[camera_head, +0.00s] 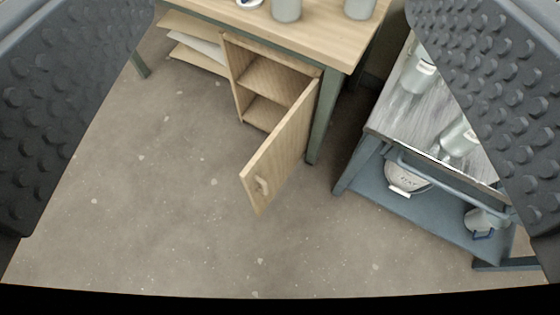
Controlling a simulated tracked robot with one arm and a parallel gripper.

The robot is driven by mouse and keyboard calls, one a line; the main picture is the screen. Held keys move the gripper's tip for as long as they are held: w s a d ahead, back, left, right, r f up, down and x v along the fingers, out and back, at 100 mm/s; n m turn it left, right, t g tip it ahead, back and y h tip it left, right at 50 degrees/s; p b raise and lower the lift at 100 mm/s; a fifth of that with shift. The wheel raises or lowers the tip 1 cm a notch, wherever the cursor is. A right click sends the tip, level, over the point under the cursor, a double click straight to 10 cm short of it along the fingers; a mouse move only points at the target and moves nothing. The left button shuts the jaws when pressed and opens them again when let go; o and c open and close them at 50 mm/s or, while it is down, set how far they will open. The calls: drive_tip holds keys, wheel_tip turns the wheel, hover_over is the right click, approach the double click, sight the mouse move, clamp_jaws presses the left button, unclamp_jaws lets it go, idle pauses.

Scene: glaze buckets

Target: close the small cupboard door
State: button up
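The small cupboard (246,85) is light wood and sits under the wooden table. Its door (281,148) stands wide open, hinged on the cupboard's right side and swung out toward me. A small wooden handle (262,186) is on the door near its free edge. The cupboard's shelf shows through the opening and looks empty. My gripper (275,230) is open, with its two dark, studded fingers at the left and right of the view. Nothing is between them up close; the door is farther off, seen in the gap.
The wooden table (335,45) has green legs and carries grey buckets (287,8). To the right stands a blue-grey cart (375,120) with buckets and a bowl (405,178). Boards (200,50) are stacked left of the cupboard. The concrete floor (150,200) in front is clear.

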drive_tip(key=o, duration=0.6)
drive_tip(key=shift+c, duration=0.2)
drive_tip(key=shift+c, duration=0.3)
